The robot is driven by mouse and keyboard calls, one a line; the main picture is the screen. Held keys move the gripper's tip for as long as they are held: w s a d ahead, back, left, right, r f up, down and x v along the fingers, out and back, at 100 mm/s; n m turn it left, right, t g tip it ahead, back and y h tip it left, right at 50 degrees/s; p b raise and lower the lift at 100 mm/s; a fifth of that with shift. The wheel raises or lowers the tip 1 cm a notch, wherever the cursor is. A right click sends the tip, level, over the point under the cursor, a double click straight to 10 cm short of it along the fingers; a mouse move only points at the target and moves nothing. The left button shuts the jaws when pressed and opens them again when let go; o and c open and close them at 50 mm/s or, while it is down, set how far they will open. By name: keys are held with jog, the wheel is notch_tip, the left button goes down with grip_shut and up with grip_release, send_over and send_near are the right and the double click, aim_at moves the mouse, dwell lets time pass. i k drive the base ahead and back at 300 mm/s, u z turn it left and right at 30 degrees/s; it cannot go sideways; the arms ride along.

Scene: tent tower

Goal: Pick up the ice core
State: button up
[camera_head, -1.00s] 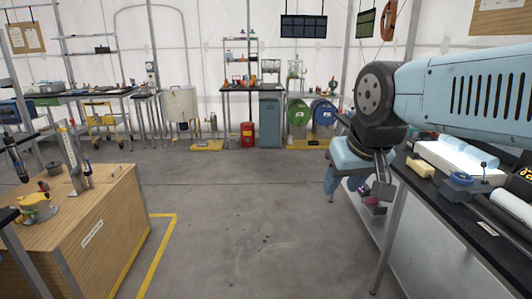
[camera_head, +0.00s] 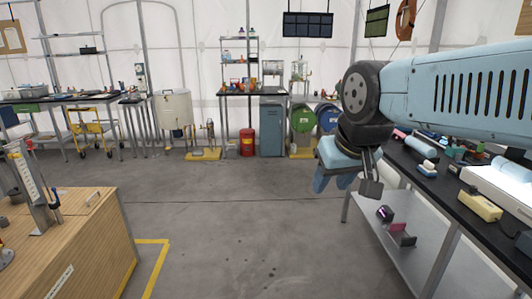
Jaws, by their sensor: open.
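My gripper (camera_head: 346,185) hangs at the end of my pale blue arm, right of centre, over the floor beside the right-hand bench. It is open and I see nothing in it. A pale blue, rounded piece (camera_head: 514,168) lies on a white lit tray (camera_head: 505,188) on that bench, right of my gripper. It may be the ice core, but the right edge of the picture cuts it off. My gripper is well apart from it.
The black-topped bench (camera_head: 428,183) at right carries several small items, including a yellow block (camera_head: 480,206). A lower shelf (camera_head: 415,240) holds dark and pink items. A wooden cabinet (camera_head: 75,245) stands at left. The grey floor (camera_head: 240,230) between is clear.

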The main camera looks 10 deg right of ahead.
aim_at(520, 174)
jog(key=u, duration=0.05)
jog(key=i, duration=2.55)
jog(key=z, duration=1.35)
jog(key=i, duration=0.2)
jog(key=z, duration=2.45)
jog(key=i, duration=0.7)
jog(key=z, duration=0.15)
